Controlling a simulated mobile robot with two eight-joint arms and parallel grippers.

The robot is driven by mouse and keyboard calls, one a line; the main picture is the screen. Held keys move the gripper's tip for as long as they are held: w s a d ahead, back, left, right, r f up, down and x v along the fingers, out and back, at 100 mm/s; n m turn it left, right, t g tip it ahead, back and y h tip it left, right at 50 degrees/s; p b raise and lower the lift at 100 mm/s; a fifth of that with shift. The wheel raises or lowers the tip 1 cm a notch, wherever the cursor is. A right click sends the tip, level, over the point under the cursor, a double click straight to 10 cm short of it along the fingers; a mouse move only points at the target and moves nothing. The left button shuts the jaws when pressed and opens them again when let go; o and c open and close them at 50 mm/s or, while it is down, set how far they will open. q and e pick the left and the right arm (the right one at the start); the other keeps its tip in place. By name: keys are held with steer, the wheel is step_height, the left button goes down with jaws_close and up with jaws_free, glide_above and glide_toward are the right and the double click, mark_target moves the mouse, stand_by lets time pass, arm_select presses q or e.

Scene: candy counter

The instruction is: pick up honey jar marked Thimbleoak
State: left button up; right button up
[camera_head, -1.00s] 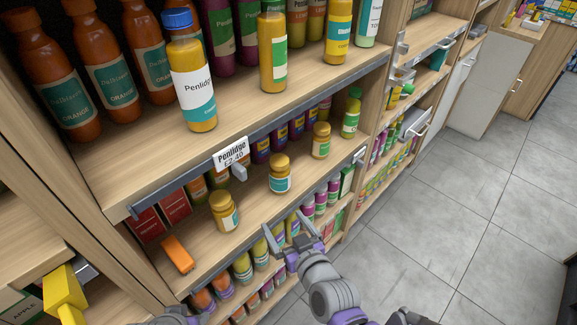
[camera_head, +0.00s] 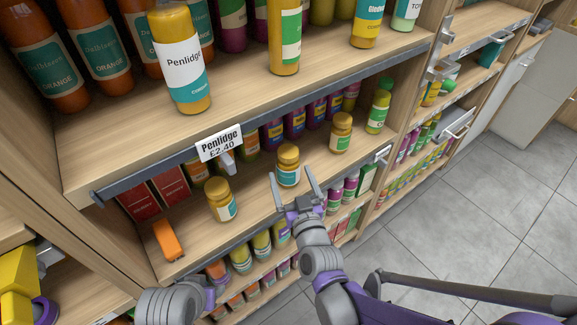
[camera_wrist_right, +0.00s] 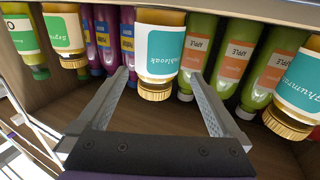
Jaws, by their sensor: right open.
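The honey jar marked Thimbleoak (camera_head: 288,166) is amber with a gold lid and a white and teal label. It stands upright on the lower shelf, in the middle of three similar jars. In the right wrist view it appears upside down (camera_wrist_right: 159,50), with "mbleoak" readable on its label. My right gripper (camera_head: 292,182) is open in front of this jar. In the wrist view its fingers (camera_wrist_right: 158,78) point at the jar, one to each side; contact cannot be told. My left gripper is not in view, only part of that arm at the bottom left.
A similar jar (camera_head: 221,200) stands to the left, and another (camera_head: 341,132) to the right. An orange box (camera_head: 167,240) lies at the shelf's left. The upper shelf's front edge, with a Penlidge price tag (camera_head: 219,143), overhangs the jars. The floor at right is clear.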

mark_target(288, 161)
steer(key=x, duration=0.5)
steer(key=shift+w+d+r, duration=0.15)
steer(key=shift+w+r, duration=0.05)
steer(key=shift+w, duration=0.2)
jaws_close()
